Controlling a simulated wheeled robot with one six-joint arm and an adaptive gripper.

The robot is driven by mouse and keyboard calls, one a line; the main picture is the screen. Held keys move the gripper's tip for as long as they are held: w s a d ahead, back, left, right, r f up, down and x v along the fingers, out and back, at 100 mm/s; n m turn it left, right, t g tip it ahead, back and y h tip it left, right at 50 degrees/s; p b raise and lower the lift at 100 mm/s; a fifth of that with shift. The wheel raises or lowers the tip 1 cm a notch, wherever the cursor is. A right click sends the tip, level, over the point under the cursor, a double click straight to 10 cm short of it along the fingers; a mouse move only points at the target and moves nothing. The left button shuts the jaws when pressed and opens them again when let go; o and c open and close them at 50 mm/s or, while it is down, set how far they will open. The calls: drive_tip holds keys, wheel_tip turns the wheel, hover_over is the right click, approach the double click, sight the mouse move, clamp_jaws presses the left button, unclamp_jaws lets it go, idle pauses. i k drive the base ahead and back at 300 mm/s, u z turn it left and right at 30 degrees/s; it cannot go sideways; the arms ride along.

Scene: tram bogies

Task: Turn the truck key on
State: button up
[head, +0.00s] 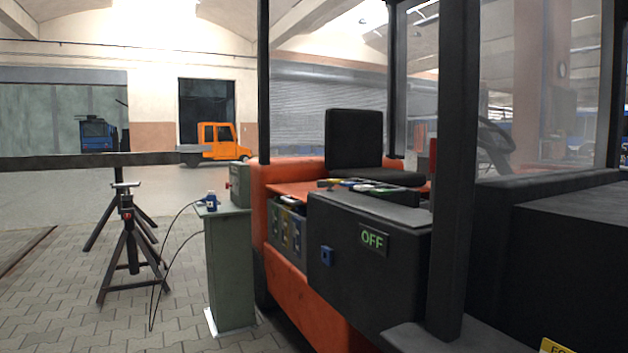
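An orange and black industrial truck (300,300) fills the middle and right of the head view. A dark box (340,290) on its side carries a small panel (373,240) reading "OFF" in green letters. A small blue piece (327,256) sits on the box's face, left of and a little below the panel. It looks like the key or its switch, but its exact shape is too small to tell. My gripper is not in view.
A grey-green pedestal (229,270) with a blue plug-like item (211,201) on top stands left of the truck. A dark cable (172,245) hangs from it. A tripod stand (132,250) is farther left. A black post (455,170) rises right of the panel. Paved floor lies front left.

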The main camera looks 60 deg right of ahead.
sight(320, 183)
drive_tip(key=z, duration=0.25)
drive_tip(key=i, duration=1.95)
drive_tip(key=z, duration=1.2)
drive_tip(key=i, duration=0.95)
drive_tip(key=z, duration=1.15)
